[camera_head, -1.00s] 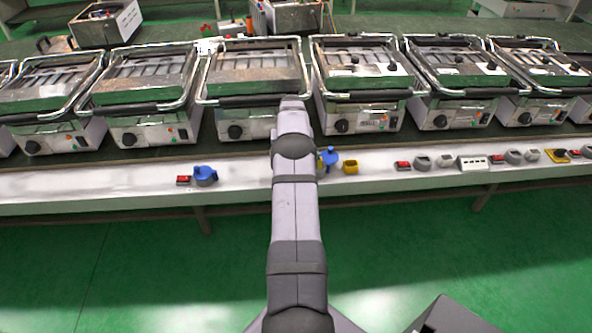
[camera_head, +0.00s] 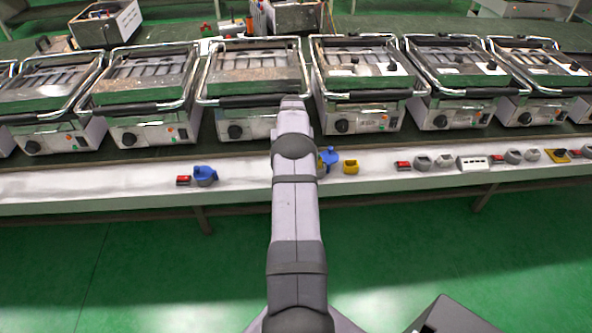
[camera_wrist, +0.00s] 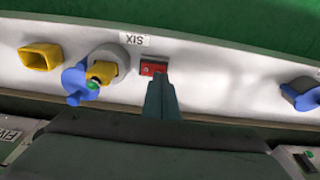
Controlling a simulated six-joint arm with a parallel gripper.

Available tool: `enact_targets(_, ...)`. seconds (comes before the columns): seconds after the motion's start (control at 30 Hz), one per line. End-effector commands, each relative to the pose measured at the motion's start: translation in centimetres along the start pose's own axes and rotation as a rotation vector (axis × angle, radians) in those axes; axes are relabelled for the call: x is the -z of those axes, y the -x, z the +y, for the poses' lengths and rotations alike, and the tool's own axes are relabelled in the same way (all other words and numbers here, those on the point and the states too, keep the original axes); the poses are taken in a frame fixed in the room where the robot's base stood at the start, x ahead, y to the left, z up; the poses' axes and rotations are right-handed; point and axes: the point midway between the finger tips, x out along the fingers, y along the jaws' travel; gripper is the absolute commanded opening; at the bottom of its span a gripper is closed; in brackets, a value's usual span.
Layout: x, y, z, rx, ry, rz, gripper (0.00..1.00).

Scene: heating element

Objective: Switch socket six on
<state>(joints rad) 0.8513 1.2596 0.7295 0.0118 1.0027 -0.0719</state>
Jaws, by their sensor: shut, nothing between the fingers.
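The socket six switch (camera_wrist: 153,66) is a small red rocker in a dark frame beside a white label reading SIX (camera_wrist: 134,40), which appears upside down in the wrist view. Socket six (camera_wrist: 108,62) is a round grey socket with a yellow piece and a blue lid or plug; in the head view its blue part (camera_head: 330,157) shows just right of my arm. My gripper (camera_wrist: 158,78) is shut and empty. Its tips overlap the edge of the red switch in the wrist view; I cannot tell whether they touch. In the head view my arm hides the switch and the gripper tips.
A yellow socket (camera_head: 350,166) sits right of socket six on the white rail (camera_head: 100,182). Another blue socket (camera_head: 204,175) with a red switch (camera_head: 183,180) is to the left. Grills (camera_head: 255,90) stand in a row behind the rail. The rail between the blue sockets is mostly clear.

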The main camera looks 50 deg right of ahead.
Motion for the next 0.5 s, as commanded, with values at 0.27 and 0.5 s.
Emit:
enact_targets(0.27, -0.06, -0.41, 0.0, 0.0, 0.0, 0.0, 0.0)
enact_targets(0.5, -0.1, -0.72, 0.0, 0.0, 0.0, 0.0, 0.0)
